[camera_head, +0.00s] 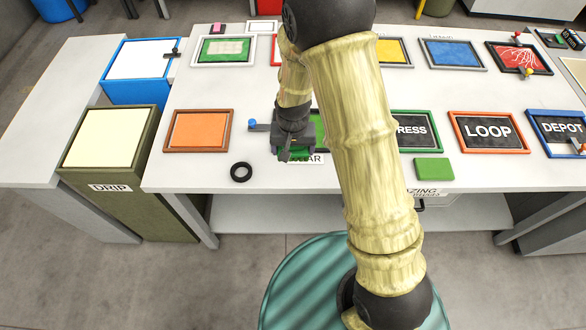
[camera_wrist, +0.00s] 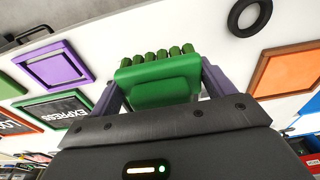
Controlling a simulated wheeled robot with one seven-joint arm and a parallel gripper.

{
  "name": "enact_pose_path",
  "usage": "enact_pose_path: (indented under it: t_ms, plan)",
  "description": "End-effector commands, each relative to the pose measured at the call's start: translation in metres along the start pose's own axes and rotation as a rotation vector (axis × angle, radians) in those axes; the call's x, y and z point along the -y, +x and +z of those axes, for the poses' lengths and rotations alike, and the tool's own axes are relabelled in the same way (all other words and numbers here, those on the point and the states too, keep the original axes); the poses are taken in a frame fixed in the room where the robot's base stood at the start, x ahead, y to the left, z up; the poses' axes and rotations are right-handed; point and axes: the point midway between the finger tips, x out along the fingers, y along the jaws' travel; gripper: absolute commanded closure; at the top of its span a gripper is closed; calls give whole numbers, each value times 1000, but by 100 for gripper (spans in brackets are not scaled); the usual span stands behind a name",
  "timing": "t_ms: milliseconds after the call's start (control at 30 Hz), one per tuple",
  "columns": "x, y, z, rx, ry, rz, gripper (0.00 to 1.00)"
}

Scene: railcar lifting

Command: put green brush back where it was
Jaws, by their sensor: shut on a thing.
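The green brush (camera_wrist: 160,88) is between the two purple fingers of my gripper (camera_wrist: 158,92) in the wrist view. Its block is gripped, and a row of several dark green bristle tufts sticks out at its far side. In the head view my gripper (camera_head: 293,150) points down over the front of the white table (camera_head: 265,180), and a little of the green brush (camera_head: 300,153) shows at its tip. The gripper hides most of the brush there. I cannot tell whether the brush touches the table.
A black ring (camera_head: 241,172) lies left of my gripper. An orange framed panel (camera_head: 198,131) is farther left. A green block (camera_head: 434,169) lies to the right, before the EXPRESS panel (camera_head: 414,130). LOOP (camera_head: 488,131) and DEPOT (camera_head: 562,128) panels follow. The DRIP bin (camera_head: 130,165) stands left.

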Motion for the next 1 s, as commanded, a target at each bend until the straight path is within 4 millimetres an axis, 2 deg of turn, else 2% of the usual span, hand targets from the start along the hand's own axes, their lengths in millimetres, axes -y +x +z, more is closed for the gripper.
enact_pose_path:
  t_ms: [233, 500, 600, 1000]
  plan:
    - [0, 6, 1, 1, 0, 0, 43]
    - [-1, 47, 6, 3, 0, 2, 43]
    - [0, 56, 6, 0, 0, 0, 43]
    - [0, 62, 7, 1, -1, 0, 43]
